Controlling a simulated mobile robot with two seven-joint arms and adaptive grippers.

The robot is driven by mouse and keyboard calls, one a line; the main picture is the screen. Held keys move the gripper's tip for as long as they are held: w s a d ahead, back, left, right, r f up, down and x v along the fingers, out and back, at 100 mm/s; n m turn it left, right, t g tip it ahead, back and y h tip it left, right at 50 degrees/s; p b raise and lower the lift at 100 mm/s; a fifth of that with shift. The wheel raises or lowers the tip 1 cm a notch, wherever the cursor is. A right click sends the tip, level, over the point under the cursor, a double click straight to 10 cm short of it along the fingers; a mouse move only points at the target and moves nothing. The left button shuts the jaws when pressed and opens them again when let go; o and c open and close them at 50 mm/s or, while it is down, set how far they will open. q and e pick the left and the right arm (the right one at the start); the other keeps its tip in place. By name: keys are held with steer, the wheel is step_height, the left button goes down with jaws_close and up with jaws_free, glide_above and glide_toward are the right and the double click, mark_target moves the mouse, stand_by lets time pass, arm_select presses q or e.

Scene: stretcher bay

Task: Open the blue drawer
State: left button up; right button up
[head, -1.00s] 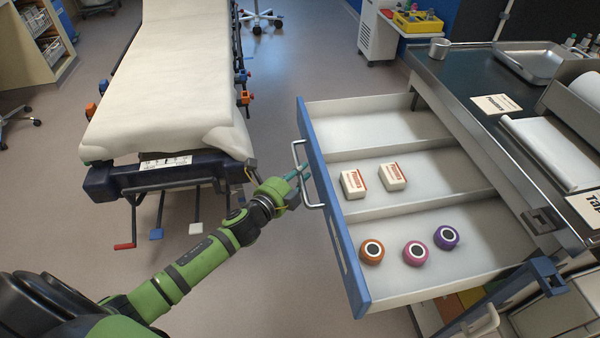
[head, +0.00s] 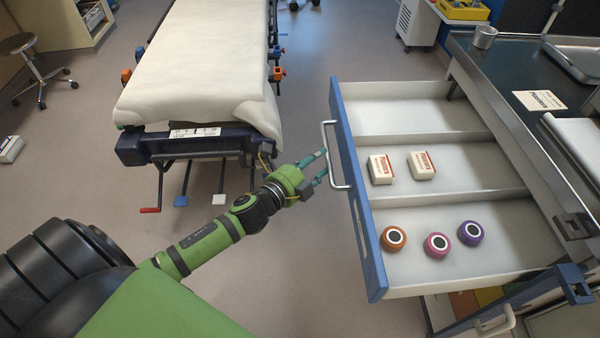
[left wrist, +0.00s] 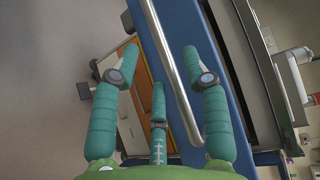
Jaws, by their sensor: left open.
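The blue drawer (head: 357,190) is pulled well out from the dark-topped cart. Its blue front carries a silver bar handle (head: 333,184), which also shows in the left wrist view (left wrist: 172,62). My left gripper (head: 322,165) is open just left of the handle. In the left wrist view its teal fingers (left wrist: 160,66) are spread, with the handle bar running between them; I cannot tell whether any finger touches it. Inside the drawer are two white boxes with red print (head: 381,168) and three rolls, orange (head: 394,238), pink (head: 437,244) and purple (head: 471,233). My right gripper is not in view.
A stretcher with a white mattress (head: 205,60) stands left of the cart, with pedals at its near end. The floor (head: 290,265) between it and the drawer is clear. A metal cup (head: 485,37) stands on the cart top (head: 500,75).

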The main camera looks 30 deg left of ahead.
arm_select(q)
steer(key=v, duration=0.7)
steer(key=shift+s+a, duration=0.1)
steer(key=shift+s, duration=0.05)
steer(key=s+a+f+n+g+y, duration=0.1)
steer(key=s+a+f+n+g, duration=0.15)
steer(key=f, duration=0.65)
steer(key=s+a+f+n+g+y, duration=0.1)
steer(key=s+f+n+g, duration=0.2)
steer(key=f, duration=0.6)
steer(key=s+a+f+n+g+y, duration=0.1)
steer(key=s+f+n, duration=0.25)
steer(key=f, duration=0.55)
steer(key=s+d+f+n+g, duration=0.2)
steer(key=s+f, duration=0.4)
steer(key=s, duration=0.3)
steer(key=s+d+f+n+g, duration=0.3)
steer(key=s+f+n, duration=0.2)
steer(key=s, duration=0.5)
steer(key=s+d+f+n+g, duration=0.2)
steer(key=s+f+n+g, duration=0.1)
steer(key=s+f, duration=0.4)
steer(key=s, duration=0.3)
steer(key=shift+d+f+g, duration=0.3)
steer(key=shift+f+g, duration=0.05)
steer(key=shift+f, duration=0.05)
